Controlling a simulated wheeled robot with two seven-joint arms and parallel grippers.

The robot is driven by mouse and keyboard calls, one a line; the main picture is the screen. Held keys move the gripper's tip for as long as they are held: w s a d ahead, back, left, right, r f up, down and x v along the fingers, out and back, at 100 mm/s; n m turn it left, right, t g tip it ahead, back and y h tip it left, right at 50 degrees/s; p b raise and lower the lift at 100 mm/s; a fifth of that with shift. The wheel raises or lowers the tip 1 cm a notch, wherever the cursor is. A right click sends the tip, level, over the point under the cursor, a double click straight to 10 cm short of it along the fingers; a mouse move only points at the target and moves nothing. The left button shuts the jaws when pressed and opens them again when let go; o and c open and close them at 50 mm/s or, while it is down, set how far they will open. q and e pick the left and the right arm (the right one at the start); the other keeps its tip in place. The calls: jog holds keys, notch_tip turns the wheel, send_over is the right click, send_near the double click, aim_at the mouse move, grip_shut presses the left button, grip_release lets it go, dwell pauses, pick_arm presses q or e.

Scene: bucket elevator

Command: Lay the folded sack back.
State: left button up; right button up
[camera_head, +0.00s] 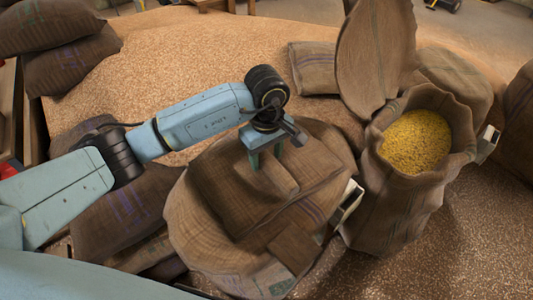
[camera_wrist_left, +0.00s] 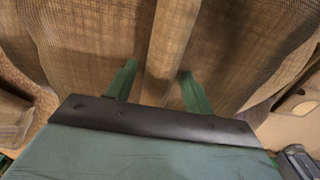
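The folded brown sack (camera_head: 222,185) lies on top of a large full sack (camera_head: 195,238) in the middle of the head view. A raised cloth ridge runs along it. My left gripper (camera_head: 264,160) points down over this ridge. In the left wrist view, the two green fingers (camera_wrist_left: 158,82) stand apart, one on each side of the ridge (camera_wrist_left: 165,45). A narrow gap shows beside the cloth, so the fingers look open around it. The fingertips' depth against the cloth is hard to tell. My right gripper is in neither view.
An open sack of yellow grain (camera_head: 417,141) stands to the right, with an upright brown flap (camera_head: 375,55) behind it. A pale box-like item (camera_head: 347,201) sits between the sacks. More sacks (camera_head: 70,60) lie at the left, and loose grain (camera_head: 190,50) covers the ground behind.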

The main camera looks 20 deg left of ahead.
aim_at(267, 155)
pick_arm(q)
jog(key=shift+r, duration=0.15)
notch_tip(267, 155, up, 12)
jog(key=p, duration=0.3)
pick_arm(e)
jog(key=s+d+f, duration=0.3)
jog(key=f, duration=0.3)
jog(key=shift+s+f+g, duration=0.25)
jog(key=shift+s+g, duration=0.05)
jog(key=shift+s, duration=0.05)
